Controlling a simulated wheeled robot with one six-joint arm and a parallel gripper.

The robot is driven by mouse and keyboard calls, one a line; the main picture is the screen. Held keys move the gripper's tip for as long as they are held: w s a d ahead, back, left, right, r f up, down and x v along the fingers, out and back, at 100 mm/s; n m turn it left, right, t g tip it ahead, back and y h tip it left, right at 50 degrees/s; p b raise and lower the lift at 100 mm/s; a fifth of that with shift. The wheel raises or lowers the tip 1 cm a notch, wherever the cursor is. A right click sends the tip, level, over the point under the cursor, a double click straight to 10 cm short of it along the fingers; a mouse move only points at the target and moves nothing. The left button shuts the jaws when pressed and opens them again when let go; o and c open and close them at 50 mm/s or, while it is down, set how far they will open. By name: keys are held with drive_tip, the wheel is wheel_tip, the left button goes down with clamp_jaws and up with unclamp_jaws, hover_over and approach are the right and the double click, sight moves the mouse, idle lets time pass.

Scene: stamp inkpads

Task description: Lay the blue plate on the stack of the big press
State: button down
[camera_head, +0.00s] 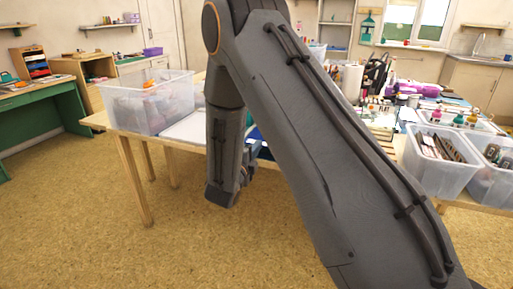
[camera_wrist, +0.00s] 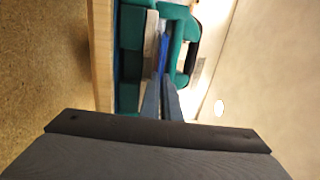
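In the wrist view the two grey-blue fingers of my gripper (camera_wrist: 161,80) come close together at their tips. The blue plate (camera_wrist: 163,52) shows there as a narrow strip, seen nearly edge-on, and appears pinched between the tips. The big press is the teal-green body (camera_wrist: 180,22) around and beyond the plate, with a dark bar on its right side. A pale grey slab (camera_wrist: 150,38), perhaps part of its stack, lies close beside the plate; I cannot tell whether they touch. In the head view my arm hides the gripper and most of the press; only a blue scrap (camera_head: 254,133) shows.
The wooden table edge (camera_wrist: 102,60) runs beside the press. On the table, a clear bin (camera_head: 150,108) stands at left; another clear bin with brushes (camera_head: 437,172) stands at right. Bottles and tools crowd the right side. A pale sheet (camera_head: 190,128) lies left of my arm.

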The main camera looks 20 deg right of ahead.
drive_tip(key=shift+f, duration=0.15)
drive_tip(key=c, duration=1.9)
unclamp_jaws()
drive_tip(key=shift+c, duration=0.2)
drive_tip(key=shift+s+a, duration=0.1)
drive_tip(key=p+v, duration=0.1)
drive_tip(key=v, duration=0.3)
drive_tip(key=shift+s+a+p, duration=0.15)
drive_tip(key=shift+s+p, duration=0.2)
drive_tip(key=shift+p, duration=0.05)
